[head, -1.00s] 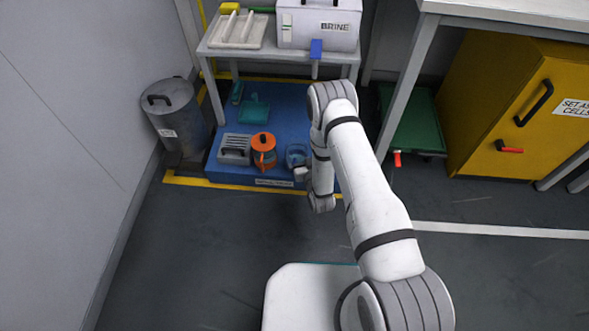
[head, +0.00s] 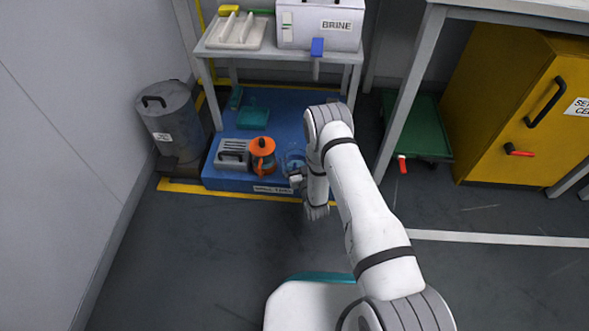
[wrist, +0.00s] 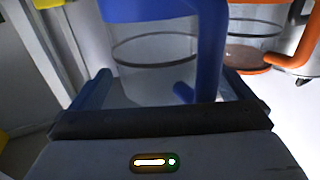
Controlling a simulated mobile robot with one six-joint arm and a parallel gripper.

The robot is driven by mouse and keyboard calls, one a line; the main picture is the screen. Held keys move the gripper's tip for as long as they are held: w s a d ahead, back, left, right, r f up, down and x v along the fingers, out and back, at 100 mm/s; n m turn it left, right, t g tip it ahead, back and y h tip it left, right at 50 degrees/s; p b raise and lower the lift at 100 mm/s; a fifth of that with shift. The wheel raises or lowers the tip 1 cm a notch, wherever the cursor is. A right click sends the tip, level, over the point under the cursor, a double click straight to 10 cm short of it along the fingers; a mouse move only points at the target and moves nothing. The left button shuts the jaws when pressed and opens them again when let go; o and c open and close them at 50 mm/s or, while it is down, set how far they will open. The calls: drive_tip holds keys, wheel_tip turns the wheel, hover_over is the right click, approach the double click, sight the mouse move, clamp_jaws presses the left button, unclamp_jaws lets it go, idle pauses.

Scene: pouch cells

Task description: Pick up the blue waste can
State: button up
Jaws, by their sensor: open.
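The blue waste can is a clear vessel with a blue rim and blue handle. In the head view the can (head: 292,158) stands at the right front of the blue platform (head: 225,183), partly hidden by my arm. In the wrist view the can (wrist: 150,60) fills the middle, its blue handle (wrist: 210,45) at its right side. My gripper (wrist: 170,85) is open, with one finger on each side of the can's lower part; I cannot tell whether they touch it. In the head view my gripper (head: 297,180) is small, close in front of the can.
An orange-lidded can (head: 262,155) stands close left of the blue one. A grey slotted box (head: 233,154) is further left. A grey bin (head: 170,120) stands by the wall. A bench with a BRINE box (head: 322,38) overhangs behind. The floor in front is clear.

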drive_tip(key=shift+r, duration=0.1)
drive_tip(key=c, duration=1.7)
